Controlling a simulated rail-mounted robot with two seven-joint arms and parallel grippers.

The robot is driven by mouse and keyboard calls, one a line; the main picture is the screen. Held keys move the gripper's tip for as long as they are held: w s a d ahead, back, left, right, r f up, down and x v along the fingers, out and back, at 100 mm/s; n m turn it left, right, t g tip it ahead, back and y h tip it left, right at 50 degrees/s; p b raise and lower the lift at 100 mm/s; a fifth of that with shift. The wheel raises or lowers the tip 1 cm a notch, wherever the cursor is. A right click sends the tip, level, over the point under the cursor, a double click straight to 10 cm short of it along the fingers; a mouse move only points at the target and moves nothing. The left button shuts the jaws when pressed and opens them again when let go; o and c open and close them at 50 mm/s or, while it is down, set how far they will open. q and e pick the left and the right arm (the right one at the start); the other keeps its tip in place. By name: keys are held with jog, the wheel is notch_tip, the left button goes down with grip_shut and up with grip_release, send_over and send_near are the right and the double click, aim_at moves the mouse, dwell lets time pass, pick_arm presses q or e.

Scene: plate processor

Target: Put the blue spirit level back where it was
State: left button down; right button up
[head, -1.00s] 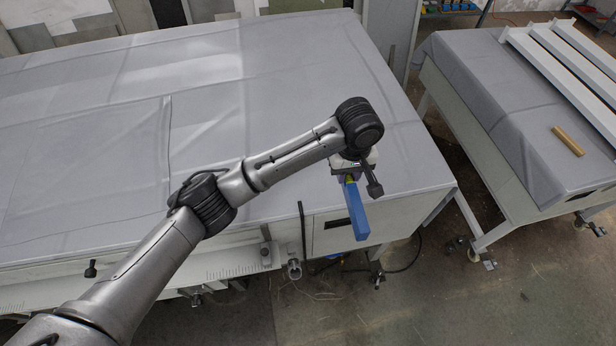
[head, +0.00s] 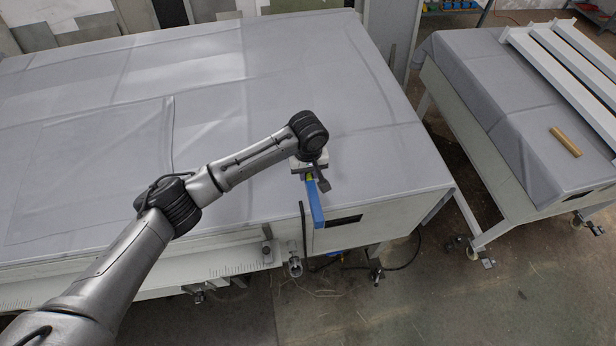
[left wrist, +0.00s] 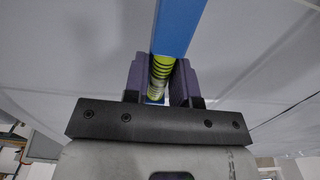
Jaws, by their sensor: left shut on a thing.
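The blue spirit level (head: 316,204) is a long blue bar with a yellow-green part near my gripper. My left gripper (head: 311,177) is shut on it near the front right corner of the large cloth-covered table (head: 250,120). The level points toward the front edge in the head view. I cannot tell whether it touches the cloth. In the left wrist view the blue level (left wrist: 180,25) runs up from between the two purple fingers (left wrist: 161,85), with the yellow-green part between them. My right gripper is not in view.
A second cloth-covered table (head: 500,90) stands at the right, with white beams (head: 560,70) and a small wooden block (head: 566,141) on it. A gap with floor lies between the tables. A dark upright rod (head: 303,228) stands at the large table's front edge.

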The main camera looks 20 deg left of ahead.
aim_at(308, 179)
pick_arm(q)
notch_tip(308, 179, down, 3)
jog(key=shift+f, duration=0.2)
jog(key=shift+f, duration=0.15)
jog(key=c, duration=0.9)
grip_release()
notch_tip(308, 179, up, 12)
jog(key=shift+r+b, duration=0.15)
jog(key=shift+b, duration=0.15)
